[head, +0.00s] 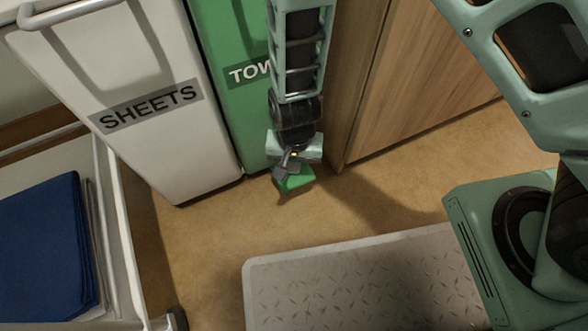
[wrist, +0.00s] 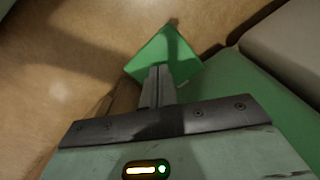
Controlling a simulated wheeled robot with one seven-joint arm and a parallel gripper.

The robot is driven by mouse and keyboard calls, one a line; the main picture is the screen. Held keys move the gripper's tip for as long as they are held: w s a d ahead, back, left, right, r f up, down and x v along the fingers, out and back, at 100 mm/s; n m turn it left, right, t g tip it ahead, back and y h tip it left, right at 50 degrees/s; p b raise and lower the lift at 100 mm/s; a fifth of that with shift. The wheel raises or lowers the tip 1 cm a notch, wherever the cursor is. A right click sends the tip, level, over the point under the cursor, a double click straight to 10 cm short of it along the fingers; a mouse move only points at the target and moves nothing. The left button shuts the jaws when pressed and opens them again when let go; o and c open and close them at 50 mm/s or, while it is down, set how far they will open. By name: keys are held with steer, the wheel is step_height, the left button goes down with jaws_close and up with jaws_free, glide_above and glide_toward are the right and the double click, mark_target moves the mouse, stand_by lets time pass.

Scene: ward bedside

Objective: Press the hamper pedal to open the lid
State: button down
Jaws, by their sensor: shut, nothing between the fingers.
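The green hamper (head: 222,40) stands beside the white one, its label partly hidden by my arm and reading "TOW". Its green pedal (head: 297,180) sticks out at floor level from the hamper's foot. In the wrist view the pedal (wrist: 165,55) is a green square plate against the tan floor. My gripper (head: 287,172) points down at the pedal with its fingers shut and empty. In the wrist view the fingertips (wrist: 160,70) overlap the pedal's near part; I cannot tell whether they touch it. The hamper's lid is out of view.
A white hamper (head: 150,150) labelled SHEETS stands to the left. A wooden cabinet (head: 420,80) stands close on the right. A cart with folded blue cloth (head: 40,245) is at lower left.

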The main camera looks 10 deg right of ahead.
steer(key=shift+f, duration=0.1)
stand_by(0.5)
steer(key=shift+f+b, duration=0.75)
steer(key=shift+f, duration=0.5)
steer(key=shift+w+f+b, duration=0.3)
steer(key=shift+f+b, duration=0.15)
steer(key=shift+f, duration=0.4)
steer(key=shift+r, duration=0.2)
steer(key=r+p, duration=0.9)
steer(key=shift+s+p, duration=0.3)
steer(key=shift+p, duration=0.05)
steer(key=shift+f, duration=0.1)
